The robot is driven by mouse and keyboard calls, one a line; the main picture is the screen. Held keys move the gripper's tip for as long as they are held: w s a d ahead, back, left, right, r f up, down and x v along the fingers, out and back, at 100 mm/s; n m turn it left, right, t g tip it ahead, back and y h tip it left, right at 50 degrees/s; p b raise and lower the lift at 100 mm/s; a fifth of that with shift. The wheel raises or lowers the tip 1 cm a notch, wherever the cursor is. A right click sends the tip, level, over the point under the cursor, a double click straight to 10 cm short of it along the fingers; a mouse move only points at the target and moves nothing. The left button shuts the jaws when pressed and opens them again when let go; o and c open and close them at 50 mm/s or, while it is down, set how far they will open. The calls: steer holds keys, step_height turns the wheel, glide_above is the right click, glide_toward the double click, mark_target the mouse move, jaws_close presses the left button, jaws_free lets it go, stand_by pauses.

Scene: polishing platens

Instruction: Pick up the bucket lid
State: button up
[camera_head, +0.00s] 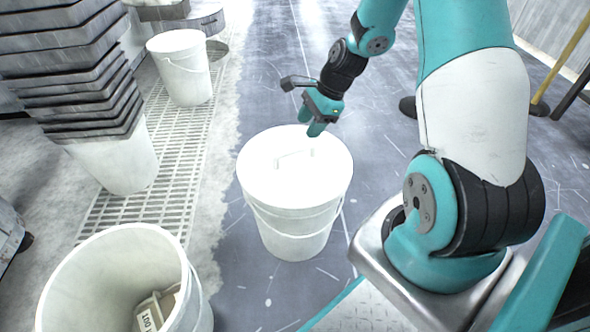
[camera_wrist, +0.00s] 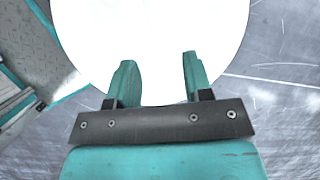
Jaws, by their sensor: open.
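My gripper (camera_head: 316,130) is above the far right part of the lid, pointing down. In the wrist view its two teal fingers (camera_wrist: 157,62) are apart with nothing between them. The gap between fingertips and lid is hard to judge.
An open white bucket (camera_head: 60,285) with items inside stands at the lower left. Another white bucket (camera_head: 183,72) stands on the floor grating (camera_head: 150,205) at the back left. A stack of grey trays (camera_head: 70,70) rises at the left. The floor (camera_head: 385,150) right of the lidded bucket is clear.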

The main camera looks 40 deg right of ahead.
mark_target(296, 148)
steer(key=b+x, duration=0.1)
steer(key=x, duration=0.3)
steer(key=shift+f, duration=0.1)
steer(key=b+x, duration=0.4)
steer(key=x, duration=0.1)
steer(key=shift+s+a+f, duration=0.1)
steer(key=shift+s+a, duration=0.1)
steer(key=shift+a, duration=0.1)
jaws_close()
